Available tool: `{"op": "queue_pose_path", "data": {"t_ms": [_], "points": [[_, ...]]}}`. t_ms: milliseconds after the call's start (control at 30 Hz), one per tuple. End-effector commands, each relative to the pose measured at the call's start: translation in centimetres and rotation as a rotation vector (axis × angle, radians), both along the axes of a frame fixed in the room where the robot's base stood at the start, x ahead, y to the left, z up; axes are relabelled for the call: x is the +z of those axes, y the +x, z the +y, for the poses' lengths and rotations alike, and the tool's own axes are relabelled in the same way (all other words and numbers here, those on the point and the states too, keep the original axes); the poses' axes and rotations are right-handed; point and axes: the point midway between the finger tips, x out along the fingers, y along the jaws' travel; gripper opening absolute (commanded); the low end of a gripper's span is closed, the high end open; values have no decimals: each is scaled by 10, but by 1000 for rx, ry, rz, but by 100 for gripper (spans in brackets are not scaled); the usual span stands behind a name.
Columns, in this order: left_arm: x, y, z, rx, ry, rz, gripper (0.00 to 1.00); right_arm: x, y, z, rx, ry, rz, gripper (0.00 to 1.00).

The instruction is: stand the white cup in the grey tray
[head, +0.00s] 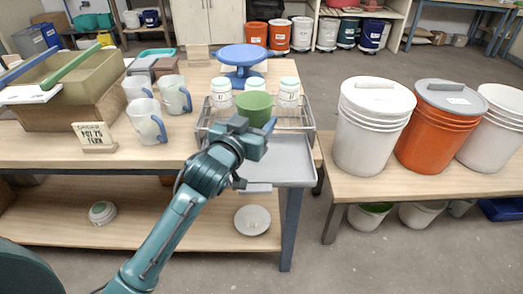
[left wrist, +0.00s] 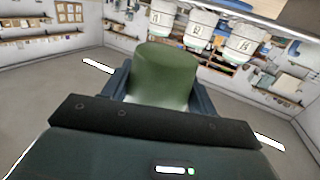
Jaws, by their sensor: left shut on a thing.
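My left gripper (head: 246,136) is shut on a green cup (head: 255,106), not a white one. In the left wrist view the green cup (left wrist: 165,75) sits between the two fingers (left wrist: 160,92). In the head view the gripper hides the cup's lower part, and the cup appears over the near side of the wire rack. The grey tray (head: 290,162) lies just in front of the rack, below and right of the gripper, and looks empty where it shows. Pale mugs with blue handles (head: 147,122) stand on the table at left. I see no plain white cup. My right gripper is not in view.
White jars with pale green lids (head: 289,92) stand on the wire rack (head: 306,118) behind the gripper, below a blue turntable (head: 243,58). A small sign (head: 95,137) stands near the mugs. Large buckets (head: 366,130) fill the bench at right.

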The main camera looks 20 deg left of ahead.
Motion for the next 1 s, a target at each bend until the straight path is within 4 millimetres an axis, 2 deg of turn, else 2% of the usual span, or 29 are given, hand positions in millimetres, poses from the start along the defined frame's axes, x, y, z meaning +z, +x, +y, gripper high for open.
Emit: {"op": "queue_pose_path", "data": {"t_ms": [33, 200, 467, 633, 1000], "points": [[-13, 0, 0, 1, 0, 8, 28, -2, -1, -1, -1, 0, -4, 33], [-45, -1, 0, 0, 1, 6, 28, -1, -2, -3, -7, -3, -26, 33], [-67, -1, 0, 0, 0, 4, 28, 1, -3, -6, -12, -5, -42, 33], [-92, -1, 0, 0, 0, 6, 28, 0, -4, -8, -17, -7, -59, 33], [-98, -1, 0, 0, 0, 3, 28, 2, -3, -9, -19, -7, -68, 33]]}}
